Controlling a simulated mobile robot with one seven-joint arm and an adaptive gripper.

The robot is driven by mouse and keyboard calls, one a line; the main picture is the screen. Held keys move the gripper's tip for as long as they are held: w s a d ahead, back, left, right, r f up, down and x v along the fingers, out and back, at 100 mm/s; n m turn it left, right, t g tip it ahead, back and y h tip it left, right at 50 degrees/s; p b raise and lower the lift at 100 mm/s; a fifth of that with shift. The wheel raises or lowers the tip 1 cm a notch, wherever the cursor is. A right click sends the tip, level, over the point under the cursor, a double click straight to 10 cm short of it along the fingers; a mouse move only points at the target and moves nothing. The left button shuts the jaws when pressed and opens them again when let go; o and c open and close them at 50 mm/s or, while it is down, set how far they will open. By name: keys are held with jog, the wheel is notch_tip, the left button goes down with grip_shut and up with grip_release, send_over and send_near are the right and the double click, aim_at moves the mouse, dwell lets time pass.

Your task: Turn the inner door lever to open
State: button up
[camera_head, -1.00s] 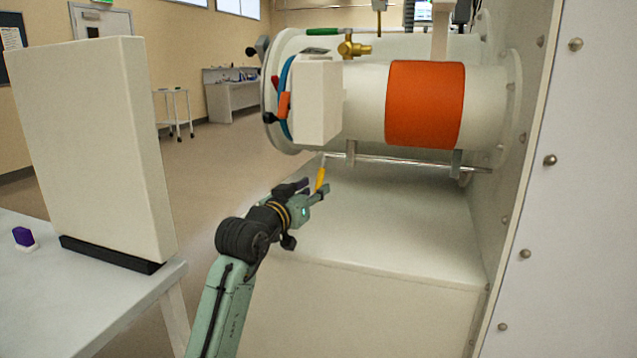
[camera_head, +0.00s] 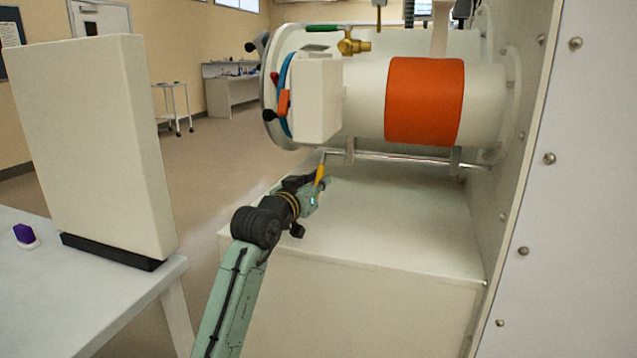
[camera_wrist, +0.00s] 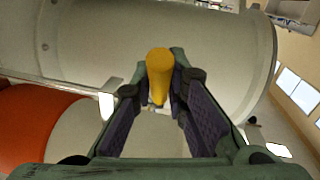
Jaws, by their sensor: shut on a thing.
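The inner door lever (camera_head: 320,174) is a small yellow handle. It hangs, slightly tilted, from the near end of a thin metal rod (camera_head: 400,159) under the white chamber cylinder (camera_head: 364,100). My gripper (camera_head: 317,187) is at the lever's lower part, shut on it. The fingers hide part of the lever.
An orange band (camera_head: 425,102) wraps the cylinder. A white box (camera_head: 317,98) with red and black knobs is at its left end. A pale block (camera_head: 400,220) lies below the rod. A tall white panel (camera_head: 95,150) stands on the table at left.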

grip_shut()
jog(key=shift+r, duration=0.1)
dwell(0.3)
jog(key=shift+s+r+g+p, duration=0.15)
jog(key=shift+r+g+p, duration=0.2)
jog(key=shift+p, duration=0.7)
jog(key=s+r+g+y+p, duration=0.1)
jog(key=p, duration=0.3)
jog(key=shift+a+r+g, duration=0.1)
jog(key=shift+r+g, duration=0.05)
jog(key=shift+g, duration=0.1)
jog(key=g+p, duration=0.1)
jog(key=p, duration=0.1)
jog(key=r+g+y+p, duration=0.1)
jog(key=p, duration=0.2)
jog(key=shift+s+a+n, duration=0.15)
jog(key=shift+s+n, duration=0.15)
jog(key=shift+s, duration=0.05)
jog(key=shift+s+g+p, duration=0.15)
jog(key=shift+g+p, duration=0.35)
jog(key=shift+p, duration=0.6)
jog(key=shift+a, duration=0.1)
jog(key=shift+y, duration=0.3)
